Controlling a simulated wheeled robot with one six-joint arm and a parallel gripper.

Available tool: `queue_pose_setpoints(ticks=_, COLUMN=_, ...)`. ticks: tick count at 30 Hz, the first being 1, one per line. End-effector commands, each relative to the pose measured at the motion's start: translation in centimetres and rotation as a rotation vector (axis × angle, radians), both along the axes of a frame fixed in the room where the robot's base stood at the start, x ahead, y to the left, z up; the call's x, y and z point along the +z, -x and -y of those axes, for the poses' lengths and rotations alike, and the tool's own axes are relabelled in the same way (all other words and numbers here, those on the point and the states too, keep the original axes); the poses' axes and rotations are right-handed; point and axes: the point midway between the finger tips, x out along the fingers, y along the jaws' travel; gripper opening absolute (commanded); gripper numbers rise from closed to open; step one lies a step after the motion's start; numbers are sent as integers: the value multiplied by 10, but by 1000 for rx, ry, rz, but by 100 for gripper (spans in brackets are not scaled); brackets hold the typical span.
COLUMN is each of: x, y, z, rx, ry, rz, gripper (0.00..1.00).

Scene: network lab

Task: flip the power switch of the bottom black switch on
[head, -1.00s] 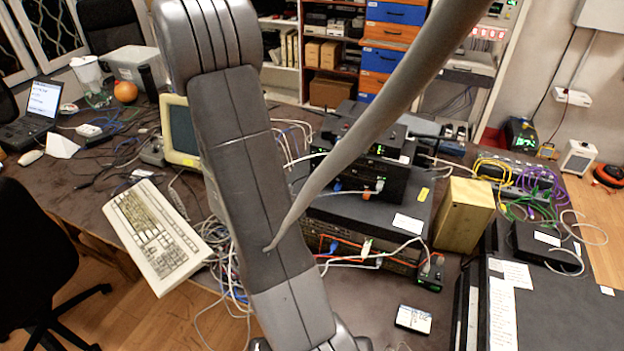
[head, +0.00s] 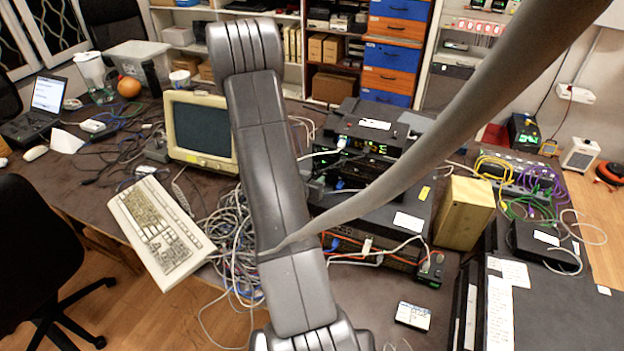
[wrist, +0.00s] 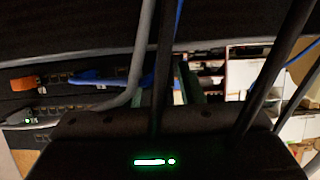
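A stack of black network devices stands on the table right of my arm in the head view. Its top unit (head: 372,125) shows green lights on the front. The bottom black switch (head: 398,262) has orange and white cables along its front and is partly hidden by my arm and the units above. I cannot make out its power switch. In the wrist view, a dark device (wrist: 90,128) with a green light fills the lower middle, with ports and orange and blue plugs behind at left. My gripper does not show clearly in either view.
A tangle of cables lies left of the stack, beside a keyboard (head: 160,230) and a CRT monitor (head: 203,131). A yellowish box (head: 464,213) stands right of the stack. A small labelled box (head: 413,316) lies in front. A thick grey cable crosses the head view.

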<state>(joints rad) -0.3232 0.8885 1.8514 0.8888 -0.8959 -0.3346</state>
Motion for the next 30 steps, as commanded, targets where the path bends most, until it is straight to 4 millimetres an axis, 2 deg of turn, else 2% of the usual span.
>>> queue_pose_setpoints(ticks=1, x=0, y=0, z=0, rx=0, ry=0, rz=0, gripper=35)
queue_pose_setpoints(ticks=6, x=0, y=0, z=0, rx=0, ry=0, rz=0, gripper=1)
queue_pose_setpoints(ticks=14, x=-3, y=0, z=0, rx=0, ry=5, rz=11, gripper=0)
queue_pose_setpoints(ticks=30, x=-12, y=1, z=-1, rx=1, ry=70, rz=171, gripper=0)
